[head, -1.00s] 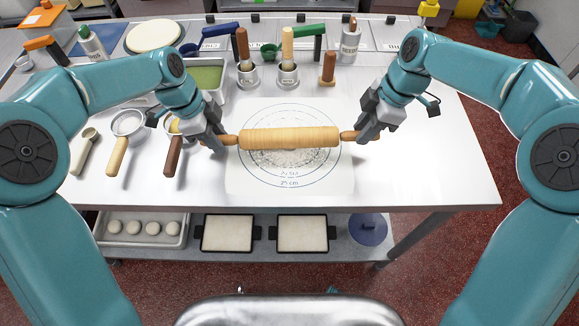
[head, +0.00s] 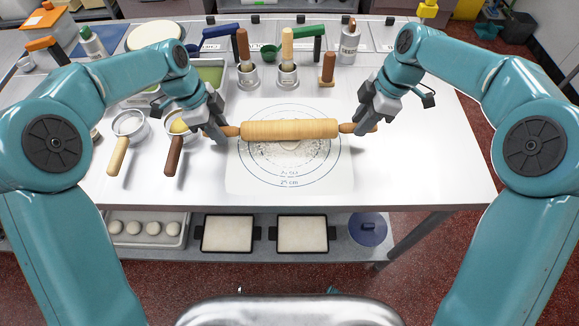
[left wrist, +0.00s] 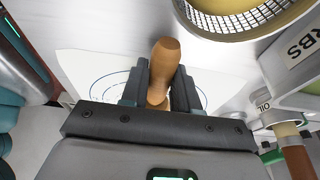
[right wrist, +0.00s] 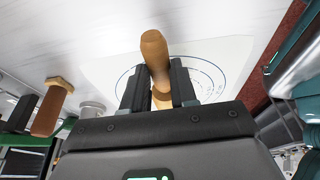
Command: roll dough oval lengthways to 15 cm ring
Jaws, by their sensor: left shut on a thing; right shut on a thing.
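A wooden rolling pin (head: 290,129) lies level across the ringed mat (head: 240,180) in the head view. My left gripper (head: 226,133) is shut on its left handle, which also shows between the fingers in the left wrist view (left wrist: 163,60). My right gripper (head: 358,127) is shut on its right handle, seen between the fingers in the right wrist view (right wrist: 155,55). Part of a pale, floury dough patch (head: 290,149) shows just in front of the pin, inside the rings. The rest of the dough is hidden under or behind the pin.
Behind the mat stand two metal cups with wooden-handled tools (head: 287,73) and a wooden stamp (head: 327,70). The table right of the mat (head: 430,160) is clear. Dough balls (head: 152,228) sit on the lower shelf.

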